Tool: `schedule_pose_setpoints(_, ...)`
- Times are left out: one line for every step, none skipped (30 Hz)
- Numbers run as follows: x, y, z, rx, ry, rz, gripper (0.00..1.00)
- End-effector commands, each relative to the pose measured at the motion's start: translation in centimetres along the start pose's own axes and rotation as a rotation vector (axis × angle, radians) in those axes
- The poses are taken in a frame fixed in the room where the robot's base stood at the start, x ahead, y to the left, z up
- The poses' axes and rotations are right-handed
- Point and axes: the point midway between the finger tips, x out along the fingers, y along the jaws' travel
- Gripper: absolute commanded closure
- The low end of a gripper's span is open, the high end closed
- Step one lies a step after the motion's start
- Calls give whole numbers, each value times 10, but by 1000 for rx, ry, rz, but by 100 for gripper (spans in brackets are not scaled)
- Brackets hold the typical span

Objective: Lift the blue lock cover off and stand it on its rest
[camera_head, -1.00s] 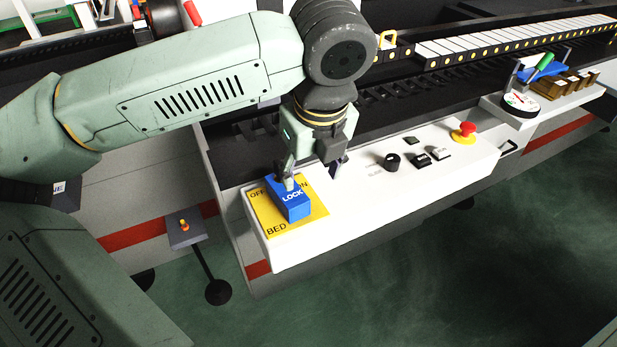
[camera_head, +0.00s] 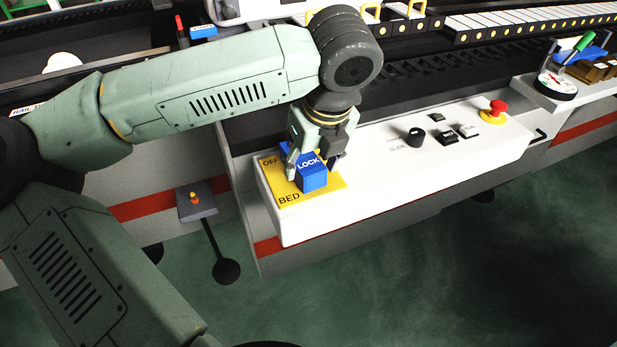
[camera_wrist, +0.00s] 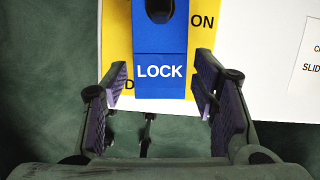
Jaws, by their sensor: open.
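The blue lock cover (camera_head: 314,181), a block marked LOCK, sits on the yellow plate (camera_head: 290,198) at the left end of the white control panel. My gripper (camera_head: 312,166) is over it, pointing down, with one finger on each side. In the wrist view the blue lock cover (camera_wrist: 160,55) lies between the open fingers of my gripper (camera_wrist: 161,82), with a narrow gap showing on both sides. A dark round opening shows in its upper part. I cannot make out a rest for the cover.
A small grey pedestal (camera_head: 197,207) with an orange knob stands to the left. Green floor is clear in front.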

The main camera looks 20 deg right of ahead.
Motion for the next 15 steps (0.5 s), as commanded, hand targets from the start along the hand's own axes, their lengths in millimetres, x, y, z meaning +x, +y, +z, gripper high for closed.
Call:
schedule_pose_setpoints(4,0,0,-1,-1,0,47)
schedule_pose_setpoints(5,0,0,-1,-1,0,47)
schedule_pose_setpoints(5,0,0,-1,0,0,47)
schedule_pose_setpoints(5,0,0,-1,0,0,47)
schedule_pose_setpoints(5,0,0,-1,0,0,47)
schedule_pose_setpoints(5,0,0,-1,0,0,47)
schedule_pose_setpoints(5,0,0,-1,0,0,47)
schedule_pose_setpoints(5,0,0,-1,0,0,47)
schedule_pose_setpoints(4,0,0,-1,0,0,47)
schedule_pose_setpoints(4,0,0,-1,0,0,47)
schedule_pose_setpoints(4,0,0,-1,0,0,47)
schedule_pose_setpoints(4,0,0,-1,0,0,47)
schedule_pose_setpoints(4,0,0,-1,0,0,47)
schedule_pose_setpoints(4,0,0,-1,0,0,48)
schedule_pose_setpoints(4,0,0,-1,0,0,49)
